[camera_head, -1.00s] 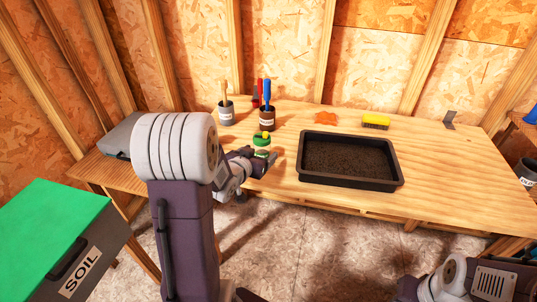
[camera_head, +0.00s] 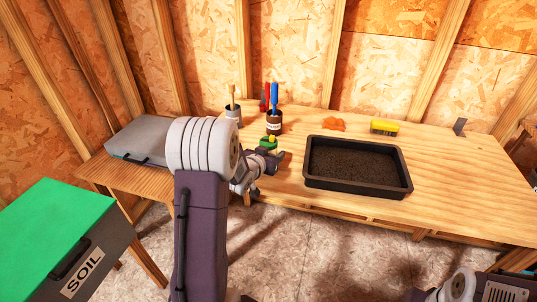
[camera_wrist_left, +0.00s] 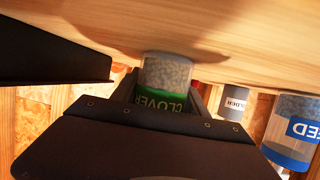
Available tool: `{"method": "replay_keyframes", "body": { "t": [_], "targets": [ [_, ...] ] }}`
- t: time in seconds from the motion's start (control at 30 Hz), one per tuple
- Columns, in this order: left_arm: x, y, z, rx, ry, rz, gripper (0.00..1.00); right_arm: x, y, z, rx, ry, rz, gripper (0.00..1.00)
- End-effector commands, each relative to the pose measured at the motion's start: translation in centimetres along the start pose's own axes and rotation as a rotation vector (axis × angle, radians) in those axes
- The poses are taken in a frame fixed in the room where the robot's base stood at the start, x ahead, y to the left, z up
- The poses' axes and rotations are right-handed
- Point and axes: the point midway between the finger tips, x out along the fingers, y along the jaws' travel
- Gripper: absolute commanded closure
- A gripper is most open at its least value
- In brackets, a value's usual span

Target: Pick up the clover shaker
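The clover shaker (camera_head: 269,140) has a green and yellow top in the head view and stands on the workbench, in front of the dark pot. My left gripper (camera_head: 266,159) is at the shaker and hides its lower part. In the left wrist view, the shaker (camera_wrist_left: 166,76) with its green CLOVER label is between my two dark fingers (camera_wrist_left: 163,92). The fingers lie close along both sides; I cannot tell whether they press on it. Only part of my right arm shows at the bottom right; its fingers are out of view.
A black soil tray (camera_head: 358,190) lies right of the shaker. Behind the shaker are a dark pot (camera_head: 273,127) with a blue-handled tool and a grey pot (camera_head: 233,112). A yellow brush (camera_head: 384,128) and an orange item (camera_head: 334,124) lie at the back.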

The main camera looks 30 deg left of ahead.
Motion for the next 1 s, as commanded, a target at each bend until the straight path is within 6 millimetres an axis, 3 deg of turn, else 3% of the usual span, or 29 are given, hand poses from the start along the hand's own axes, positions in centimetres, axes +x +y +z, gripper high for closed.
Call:
{"method": "replay_keyframes", "body": {
  "t": [0.37,0.77,1.0],
  "targets": [
    [-0.1,0.0,-0.3,0.001,0.000,0.000,0.93,-0.2,0.0,0.0,0.000,0.000,0.000,0.64],
    [-1.6,0.0,-4.0,0.001,0.003,0.000,0.93,-1.8,0.0,-0.2,0.000,0.000,0.000,0.64],
    [-3.2,2.6,-5.0,0.001,0.003,0.003,0.93,-1.9,0.0,-0.2,0.000,0.000,0.000,0.64]
  ]
}}
